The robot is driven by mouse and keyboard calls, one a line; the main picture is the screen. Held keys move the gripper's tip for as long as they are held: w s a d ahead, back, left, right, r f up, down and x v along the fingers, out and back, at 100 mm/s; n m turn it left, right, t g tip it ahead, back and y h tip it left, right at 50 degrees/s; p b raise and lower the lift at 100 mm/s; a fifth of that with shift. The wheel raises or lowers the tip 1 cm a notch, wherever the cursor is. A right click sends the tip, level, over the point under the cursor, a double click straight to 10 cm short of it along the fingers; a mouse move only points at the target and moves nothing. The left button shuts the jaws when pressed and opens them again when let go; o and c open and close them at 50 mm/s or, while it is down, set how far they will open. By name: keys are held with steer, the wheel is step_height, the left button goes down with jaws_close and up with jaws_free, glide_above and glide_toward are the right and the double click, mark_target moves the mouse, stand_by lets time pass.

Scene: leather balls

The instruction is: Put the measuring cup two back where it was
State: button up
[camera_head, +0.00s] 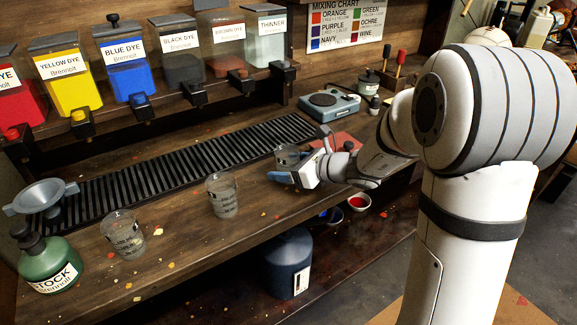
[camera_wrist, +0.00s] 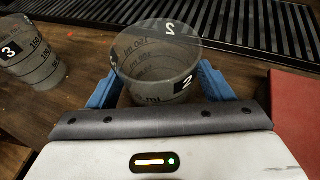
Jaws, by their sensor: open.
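Measuring cup two (camera_wrist: 158,72) is a clear cup marked "2" with printed scale lines. It stands on the wooden bench between the two blue fingers of my gripper (camera_wrist: 158,88), which are open around it. In the head view cup two (camera_head: 287,156) is partly hidden behind my gripper (camera_head: 295,170). A second clear cup, marked "3" (camera_wrist: 32,58), stands to the left in the wrist view; in the head view a cup (camera_head: 222,195) stands left of my gripper. Another clear cup (camera_head: 124,234) stands farther left. The cups look empty.
A black slatted drain grate (camera_head: 190,172) runs behind the cups, below the dye dispensers (camera_head: 126,68). A grey scale (camera_head: 329,104) stands at the back right. A red flat item (camera_wrist: 297,105) lies right of my gripper. A green stock bottle (camera_head: 47,262) and funnel (camera_head: 42,195) stand far left.

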steer(key=p+v, duration=0.1)
steer(key=v, duration=1)
steer(key=shift+s+d+r, duration=0.1)
steer(key=shift+d+r, duration=0.1)
steer(key=shift+r, duration=0.05)
steer(key=shift+s, duration=0.35)
steer(key=s+f+n+g+h, duration=0.3)
steer(key=s+n+g+h, duration=0.25)
steer(key=s+n, duration=0.75)
steer(key=s+d+n+h, duration=0.6)
steer(key=d+n, duration=0.1)
steer(key=n, duration=0.4)
steer(key=shift+d+r+n, duration=0.15)
steer(key=shift+r+n, duration=0.1)
steer(key=shift+n, duration=0.05)
steer(key=shift+s+r, duration=0.1)
